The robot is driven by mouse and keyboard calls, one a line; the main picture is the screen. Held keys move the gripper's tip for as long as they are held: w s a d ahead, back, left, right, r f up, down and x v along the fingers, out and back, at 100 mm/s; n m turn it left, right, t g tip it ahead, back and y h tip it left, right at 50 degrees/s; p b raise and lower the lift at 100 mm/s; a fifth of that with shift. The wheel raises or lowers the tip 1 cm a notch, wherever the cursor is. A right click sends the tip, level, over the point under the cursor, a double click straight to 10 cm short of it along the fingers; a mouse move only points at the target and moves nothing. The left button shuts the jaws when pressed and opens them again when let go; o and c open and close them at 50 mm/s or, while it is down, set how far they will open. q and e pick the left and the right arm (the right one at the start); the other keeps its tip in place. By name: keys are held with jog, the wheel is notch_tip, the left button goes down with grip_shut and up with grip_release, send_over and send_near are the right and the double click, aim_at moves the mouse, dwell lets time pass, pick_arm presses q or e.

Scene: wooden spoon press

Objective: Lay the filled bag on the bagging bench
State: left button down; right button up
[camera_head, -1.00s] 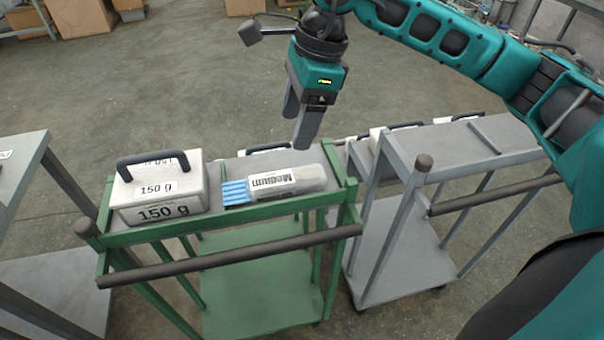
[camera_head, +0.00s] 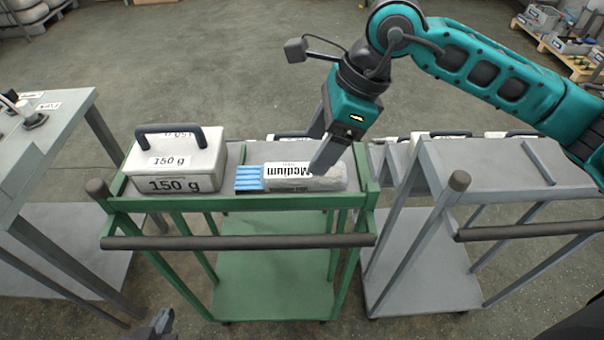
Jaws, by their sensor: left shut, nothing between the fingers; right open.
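A filled bag (camera_head: 288,178) with a "Medium" label and a blue-striped end lies flat on the top of the green cart (camera_head: 235,197). My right gripper (camera_head: 315,154) points down over the right end of the bag, with its fingers apart. One finger overlaps the bag's end in the picture, and I cannot tell if it touches. My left gripper (camera_head: 161,325) shows only partly at the bottom edge, shut and empty, well away from the bag. A grey bench (camera_head: 62,125) stands at the left; I cannot tell if it is the bagging bench.
A white box (camera_head: 172,170) marked 150 g, with a dark handle, stands left of the bag on the same cart. A grey cart (camera_head: 490,180) stands close on the right with more handled boxes behind. Small devices (camera_head: 28,115) sit on the left bench.

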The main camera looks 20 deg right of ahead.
aim_at(303, 169)
jog(key=x, duration=0.6)
jog(key=shift+w+a+f, duration=0.1)
jog(key=shift+w+f, duration=0.1)
jog(key=shift+f, duration=0.05)
jog(key=c, duration=0.8)
jog(key=shift+r, duration=0.1)
notch_tip(303, 169, up, 20)
jog(key=shift+s+f+p, duration=0.1)
jog(key=shift+s+p, duration=0.05)
jog(key=shift+p, duration=0.45)
